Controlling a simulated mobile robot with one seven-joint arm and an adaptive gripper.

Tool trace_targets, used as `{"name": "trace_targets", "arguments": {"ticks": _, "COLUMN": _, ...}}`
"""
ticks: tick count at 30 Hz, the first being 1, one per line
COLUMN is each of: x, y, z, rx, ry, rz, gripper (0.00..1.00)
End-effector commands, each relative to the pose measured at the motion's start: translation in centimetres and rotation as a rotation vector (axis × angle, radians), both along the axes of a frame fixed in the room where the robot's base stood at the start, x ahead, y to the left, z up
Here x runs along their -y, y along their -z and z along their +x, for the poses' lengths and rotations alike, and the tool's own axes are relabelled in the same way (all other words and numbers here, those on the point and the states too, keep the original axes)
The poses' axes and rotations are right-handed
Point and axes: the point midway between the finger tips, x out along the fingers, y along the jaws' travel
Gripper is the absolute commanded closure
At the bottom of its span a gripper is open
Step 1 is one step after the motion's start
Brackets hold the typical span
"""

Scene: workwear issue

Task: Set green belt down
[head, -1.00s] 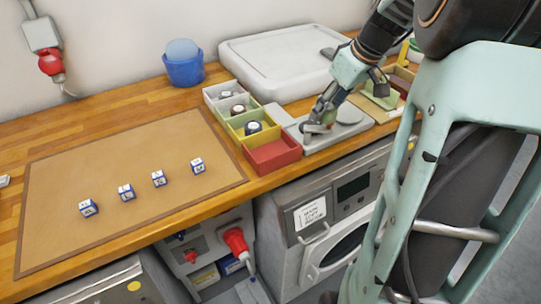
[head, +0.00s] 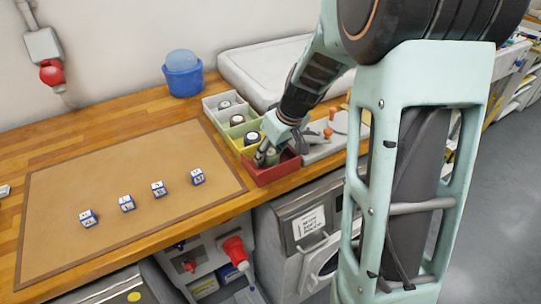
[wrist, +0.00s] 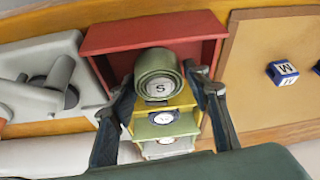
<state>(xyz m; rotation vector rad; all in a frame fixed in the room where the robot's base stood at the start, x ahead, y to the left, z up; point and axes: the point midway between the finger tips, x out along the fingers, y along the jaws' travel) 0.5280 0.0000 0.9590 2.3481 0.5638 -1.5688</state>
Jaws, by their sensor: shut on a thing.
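The green belt (wrist: 156,72) is a tight roll with a pale end label marked S. In the wrist view it sits between the two fingers of my gripper (wrist: 160,82), which is shut on it. In the head view my gripper (head: 266,155) is low over the row of bins, at the red bin (head: 278,174); its fingers and arm largely hide the belt there. The red bin also shows in the wrist view (wrist: 105,38), partly behind the roll, and its visible floor is bare. I cannot tell whether the roll touches the bin.
The yellow (head: 238,141), green (head: 228,121) and white (head: 208,103) bins continue the row, with labelled rolls inside. A grey device (head: 318,152) stands to the right. Several lettered blocks lie on the brown mat (head: 100,175), which is otherwise clear. A blue bucket (head: 183,79) stands behind.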

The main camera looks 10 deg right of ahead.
Motion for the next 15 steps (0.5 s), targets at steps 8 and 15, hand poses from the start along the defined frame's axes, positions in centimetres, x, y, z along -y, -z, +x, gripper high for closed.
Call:
{"name": "trace_targets", "arguments": {"ticks": 8, "x": 0.1, "y": 1.5, "z": 0.0, "rx": 0.001, "ry": 0.000, "rz": 0.000, "gripper": 0.88}}
{"name": "trace_targets", "arguments": {"ticks": 15, "x": 0.1, "y": 1.9, "z": 0.0, "rx": 0.001, "ry": 0.000, "rz": 0.000, "gripper": 0.88}}
